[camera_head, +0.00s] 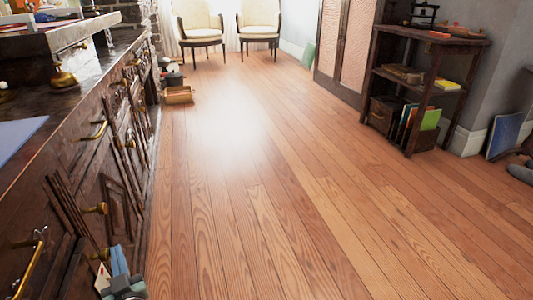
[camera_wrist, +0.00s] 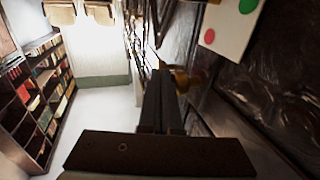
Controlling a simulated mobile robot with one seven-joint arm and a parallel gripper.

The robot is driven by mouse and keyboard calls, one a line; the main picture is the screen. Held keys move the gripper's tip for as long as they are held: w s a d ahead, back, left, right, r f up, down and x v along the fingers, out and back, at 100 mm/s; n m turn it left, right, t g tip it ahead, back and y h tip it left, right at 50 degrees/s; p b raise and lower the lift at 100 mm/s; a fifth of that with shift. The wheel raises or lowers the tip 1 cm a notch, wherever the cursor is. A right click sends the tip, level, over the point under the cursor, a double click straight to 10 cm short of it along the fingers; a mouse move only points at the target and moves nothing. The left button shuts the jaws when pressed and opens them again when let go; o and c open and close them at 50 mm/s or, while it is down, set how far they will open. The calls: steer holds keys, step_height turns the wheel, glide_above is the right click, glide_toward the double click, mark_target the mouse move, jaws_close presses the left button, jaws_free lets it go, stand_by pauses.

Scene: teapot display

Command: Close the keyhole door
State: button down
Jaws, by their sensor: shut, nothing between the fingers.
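A dark carved wooden cabinet (camera_head: 120,185) with brass handles runs along the left of the head view. A small metal piece like a key or keyhole fitting (camera_head: 40,234) shows on its near front at the lower left. I cannot tell which panel is the keyhole door or how far it stands open. My gripper (camera_wrist: 160,78) is shut and empty in the wrist view, its dark fingers together, close to a brass knob (camera_wrist: 184,80). I cannot tell whether they touch. Grey parts of my arm show at the bottom of the head view, low beside the cabinet front.
A white card with coloured dots (camera_wrist: 230,28) is near the knob in the wrist view. A wooden box (camera_head: 179,95) lies on the floor beside the cabinet's far end. A dark shelf (camera_head: 445,60) stands at the right. The wooden floor (camera_head: 270,200) between is clear.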

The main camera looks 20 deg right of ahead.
steer(key=shift+w+a+n+y, duration=0.25)
steer(key=shift+a+y, duration=0.25)
steer(key=shift+a, duration=0.25)
steer(key=shift+s+d, duration=0.1)
stand_by(0.3)
